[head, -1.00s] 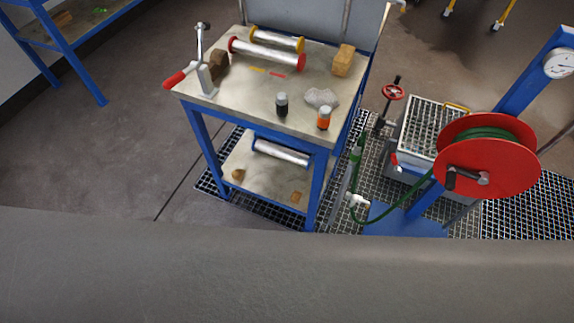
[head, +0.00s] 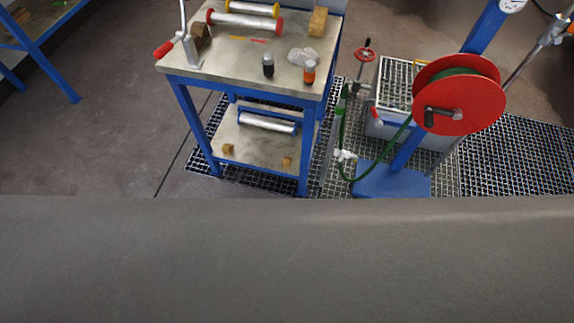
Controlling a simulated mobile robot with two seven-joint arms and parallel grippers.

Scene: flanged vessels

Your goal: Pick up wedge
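I cannot tell for sure which thing is the wedge. On the workbench top (head: 225,65) a tan wooden block (head: 318,21) stands at the back right and a dark brown block (head: 201,36) at the left, behind the crank. Two small flat strips, one orange (head: 237,38) and one red (head: 258,41), lie near the middle. On the lower shelf (head: 255,145) there are two small tan wooden pieces, one at the left (head: 228,149) and one at the right (head: 287,161). Neither of my grippers is in view.
The bench top also holds rollers (head: 245,22), a grey rag (head: 302,55), a black bottle (head: 268,66) and an orange bottle (head: 309,72). Right of the bench stand a red hose reel (head: 459,95) and a grated box (head: 400,85). Floor left of the bench is clear.

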